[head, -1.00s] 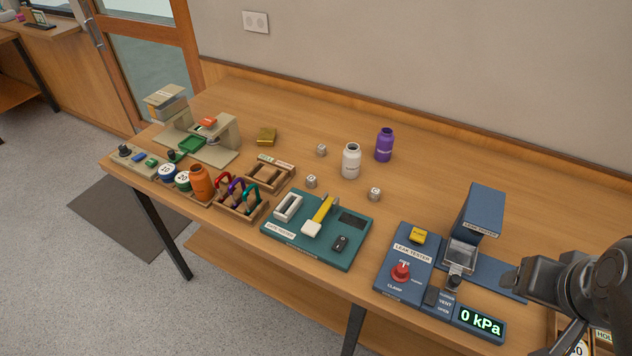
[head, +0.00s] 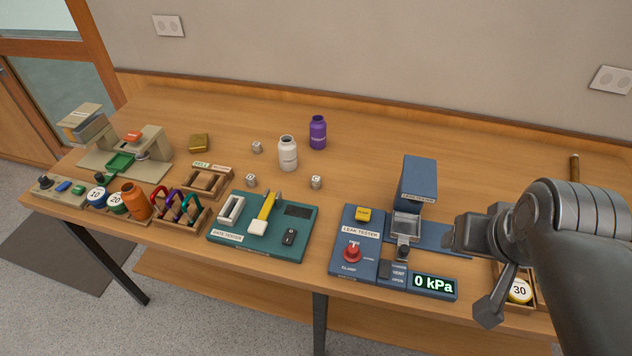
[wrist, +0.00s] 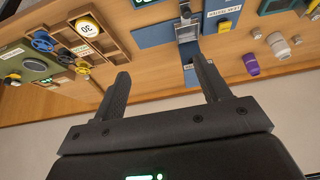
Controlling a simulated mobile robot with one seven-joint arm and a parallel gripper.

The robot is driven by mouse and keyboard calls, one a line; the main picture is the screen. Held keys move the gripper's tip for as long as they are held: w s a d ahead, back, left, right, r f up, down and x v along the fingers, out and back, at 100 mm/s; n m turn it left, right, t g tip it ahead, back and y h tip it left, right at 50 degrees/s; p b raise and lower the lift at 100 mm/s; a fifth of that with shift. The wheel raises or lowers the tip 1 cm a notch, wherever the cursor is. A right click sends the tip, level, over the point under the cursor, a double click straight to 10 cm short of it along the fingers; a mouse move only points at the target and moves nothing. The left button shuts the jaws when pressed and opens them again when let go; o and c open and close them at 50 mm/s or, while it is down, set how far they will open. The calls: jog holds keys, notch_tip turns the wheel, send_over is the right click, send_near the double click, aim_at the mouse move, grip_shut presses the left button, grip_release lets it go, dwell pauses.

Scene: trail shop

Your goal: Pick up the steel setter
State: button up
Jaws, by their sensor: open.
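I cannot surely pick out the steel setter. A thin upright brown rod with a dark top (head: 575,167) stands at the back right of the bench in the head view, partly hidden by my arm; I cannot tell whether it is the setter. My gripper (wrist: 160,68) is open and empty in the wrist view, with its two dark fingers apart. It is above the bench, and nothing is between the fingers.
The blue leak tester (head: 352,228) stands left of my arm. A wooden tray with a disc marked 30 (head: 519,291) is partly under my arm. A purple bottle (head: 318,132), a white bottle (head: 288,153) and a teal tester (head: 290,246) stand further left. The back right bench is largely clear.

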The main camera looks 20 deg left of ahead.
jog(key=c, duration=0.3)
jog(key=shift+c, duration=0.2)
jog(key=n+g, duration=0.6)
jog(key=n, duration=2.8)
send_over(316, 178)
jog(key=f, duration=1.8)
jog(key=shift+s+d+f, duration=0.15)
jog(key=shift+s+f, duration=0.1)
jog(key=shift+f, duration=0.05)
jog(key=shift+w+a+f, duration=0.1)
jog(key=shift+f, duration=1.2)
jog(key=shift+w+a+f, duration=0.1)
jog(key=shift+f, duration=1.2)
